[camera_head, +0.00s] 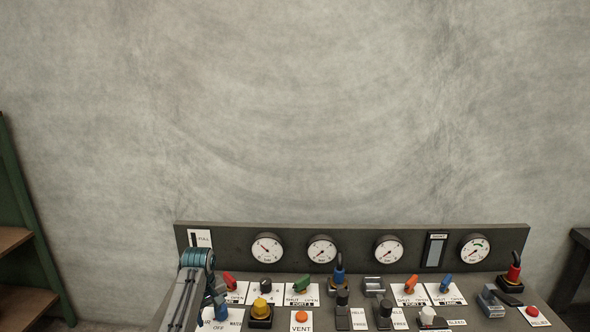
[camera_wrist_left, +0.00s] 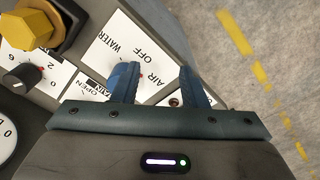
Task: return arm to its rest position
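My left arm comes in at the lower left of the head view, over the left end of a grey control panel (camera_head: 345,284). My left gripper (camera_head: 216,302) points down at the panel there. In the left wrist view its two blue fingers (camera_wrist_left: 158,72) stand apart with nothing seen held between them. They are over a white label plate (camera_wrist_left: 112,48) reading AIR, OFF and WATER. A small red spot shows by the left finger, and part of the plate is hidden behind the fingers. My right arm and gripper are not in view.
A yellow knob (camera_head: 260,308) and a black knob (camera_head: 265,285) are close to the gripper. Several levers, valves and gauges (camera_head: 267,248) fill the panel to the right. A green-framed shelf (camera_head: 30,225) stands at the left. The space above the panel is clear.

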